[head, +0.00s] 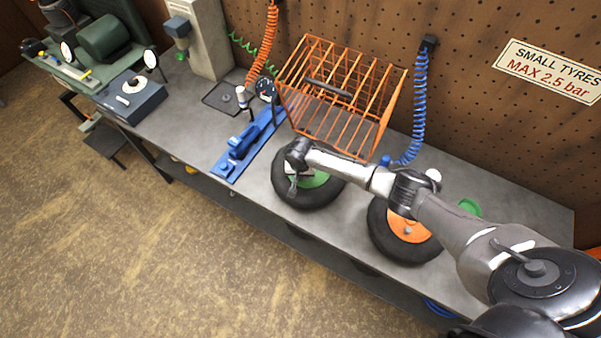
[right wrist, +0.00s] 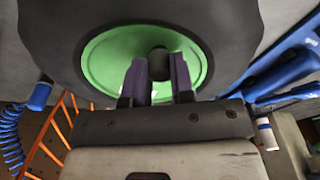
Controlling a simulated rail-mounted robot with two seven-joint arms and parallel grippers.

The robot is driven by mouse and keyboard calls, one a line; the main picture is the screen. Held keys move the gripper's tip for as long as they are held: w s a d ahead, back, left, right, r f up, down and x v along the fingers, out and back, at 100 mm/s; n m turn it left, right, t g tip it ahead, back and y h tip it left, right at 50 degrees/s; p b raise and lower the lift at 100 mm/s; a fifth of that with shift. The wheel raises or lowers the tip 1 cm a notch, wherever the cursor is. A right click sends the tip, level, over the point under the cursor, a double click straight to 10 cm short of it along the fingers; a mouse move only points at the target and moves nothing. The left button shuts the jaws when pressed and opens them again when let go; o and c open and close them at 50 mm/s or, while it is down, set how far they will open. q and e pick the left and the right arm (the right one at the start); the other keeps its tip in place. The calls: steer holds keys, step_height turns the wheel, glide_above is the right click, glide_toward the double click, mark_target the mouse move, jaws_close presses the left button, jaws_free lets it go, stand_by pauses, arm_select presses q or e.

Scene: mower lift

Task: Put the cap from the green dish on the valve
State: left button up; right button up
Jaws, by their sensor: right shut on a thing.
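My right gripper (head: 292,186) points down over the tyre with the green rim (head: 316,180). In the right wrist view its two fingers (right wrist: 158,78) stand a small gap apart, shut on a dark round piece, seemingly the cap (right wrist: 158,62), seen against the green rim (right wrist: 105,62). The wheel's centre behind it is hard to make out. The valve cannot be picked out in either view. The green dish (head: 469,207) is at the right of the bench, partly behind my right arm; no cap can be made out in it. My left gripper is not in view.
A tyre with an orange rim (head: 408,229) lies to the right, partly under my arm. An orange wire cage (head: 345,95) stands behind the green-rimmed wheel. A blue tool (head: 240,146) lies to its left. A blue coiled hose (head: 418,105) hangs behind. The bench's front left is clear.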

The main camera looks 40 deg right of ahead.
steer(key=shift+f, duration=0.25)
steer(key=o, duration=1)
steer(key=shift+c, duration=0.2)
steer(key=o, duration=0.3)
steer(key=shift+r+p, duration=2.05)
steer(key=shift+p, duration=0.25)
steer(key=shift+r+p, duration=1.75)
steer(key=shift+p, duration=0.2)
